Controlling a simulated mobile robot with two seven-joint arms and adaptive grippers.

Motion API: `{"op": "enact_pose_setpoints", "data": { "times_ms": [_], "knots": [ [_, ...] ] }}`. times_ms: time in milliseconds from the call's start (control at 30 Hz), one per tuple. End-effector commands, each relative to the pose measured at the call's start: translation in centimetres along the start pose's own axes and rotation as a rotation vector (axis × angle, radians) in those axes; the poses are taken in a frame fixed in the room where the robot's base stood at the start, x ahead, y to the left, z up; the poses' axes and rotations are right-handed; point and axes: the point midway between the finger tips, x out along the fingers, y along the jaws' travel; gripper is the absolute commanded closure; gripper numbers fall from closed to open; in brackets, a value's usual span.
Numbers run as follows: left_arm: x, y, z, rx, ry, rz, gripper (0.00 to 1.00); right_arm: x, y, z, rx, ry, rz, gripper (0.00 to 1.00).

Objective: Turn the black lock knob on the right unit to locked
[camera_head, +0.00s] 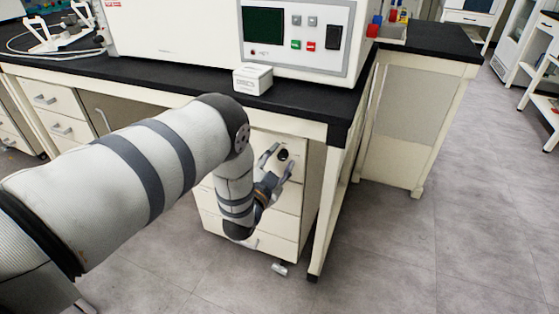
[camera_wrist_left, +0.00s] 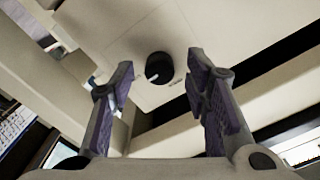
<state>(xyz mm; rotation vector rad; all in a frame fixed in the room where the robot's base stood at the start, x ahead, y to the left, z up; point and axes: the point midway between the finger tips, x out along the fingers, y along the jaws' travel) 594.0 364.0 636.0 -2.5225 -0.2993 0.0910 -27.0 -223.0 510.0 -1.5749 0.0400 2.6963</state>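The black lock knob (camera_head: 283,155) is on the upper front of the white drawer unit (camera_head: 285,228) under the bench. In the left wrist view the knob (camera_wrist_left: 159,68) is round, with a pale mark at its lower left edge. My left gripper (camera_head: 279,158) is open in front of the drawer unit. In the left wrist view its two fingers (camera_wrist_left: 163,80) stand wide apart, one on each side of the knob, and no contact with it shows. My right gripper is not in view.
The black bench top (camera_head: 300,105) overhangs the drawer unit, and a bench leg (camera_head: 328,205) stands just right of it. A small white box (camera_head: 253,79) sits on the bench in front of a machine with a dark screen (camera_head: 264,27). Floor at the right is clear.

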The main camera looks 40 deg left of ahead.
Motion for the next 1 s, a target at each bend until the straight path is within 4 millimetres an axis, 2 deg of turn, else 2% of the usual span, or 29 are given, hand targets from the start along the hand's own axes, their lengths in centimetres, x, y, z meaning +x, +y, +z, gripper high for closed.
{"op": "enact_pose_setpoints", "data": {
  "times_ms": [67, 167, 400, 600, 733, 1000],
  "knots": [
    [-0.2, 0.0, 0.1, 0.000, -0.001, 0.001, 0.57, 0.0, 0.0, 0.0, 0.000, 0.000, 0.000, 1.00],
    [-1.6, 0.1, 0.1, 0.000, -0.004, 0.003, 0.57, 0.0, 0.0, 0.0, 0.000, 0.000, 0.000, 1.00],
    [-8.1, 0.1, 0.2, 0.001, -0.006, 0.002, 0.57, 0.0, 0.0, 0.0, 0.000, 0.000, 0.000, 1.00],
    [-11.5, 0.1, 0.1, 0.000, -0.002, 0.002, 0.57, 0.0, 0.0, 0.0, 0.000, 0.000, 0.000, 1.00],
    [-12.1, 0.0, 0.0, 0.000, 0.000, 0.001, 0.57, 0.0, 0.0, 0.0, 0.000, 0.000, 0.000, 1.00],
    [-12.0, 0.0, 0.0, 0.000, 0.000, 0.000, 0.57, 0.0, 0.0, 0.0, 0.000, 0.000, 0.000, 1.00]
  ]
}}
